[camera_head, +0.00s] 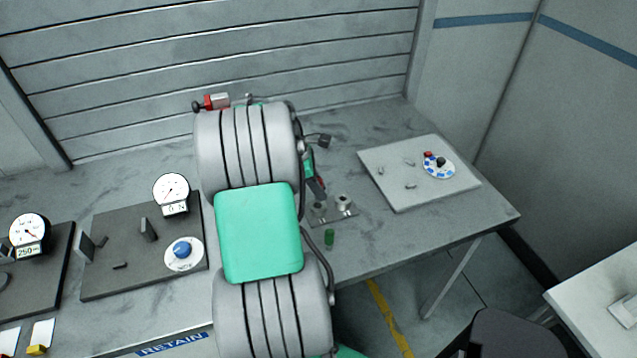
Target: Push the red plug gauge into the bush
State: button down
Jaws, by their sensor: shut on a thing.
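My gripper (316,188) is at the right of my arm, pointing down over the table. My arm and fingers hide most of the gauge. Just below the fingers is a small plate (335,217) with two metal bushes, a left one (319,209) and a right one (343,202). The fingers are over or close to the left bush. I cannot tell whether the gauge touches or has entered it.
A green cylinder (329,237) stands in front of the plate. A light board (400,190) with small parts and a round dial lies to the right. A dark board (105,270) with a gauge and blue knob lies left. Bare table lies between plate and light board.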

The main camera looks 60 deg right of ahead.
jog(key=shift+f, duration=0.7)
jog(key=shift+r+p, duration=0.1)
jog(key=shift+p, duration=1.3)
dwell(0.6)
jog(key=shift+f+b, duration=0.5)
jog(key=shift+f, duration=0.8)
jog(key=c, duration=1.2)
grip_release()
jog(key=shift+o, duration=0.2)
jog(key=v, duration=0.8)
jog(key=shift+b, duration=0.35)
jog(key=shift+f, duration=0.1)
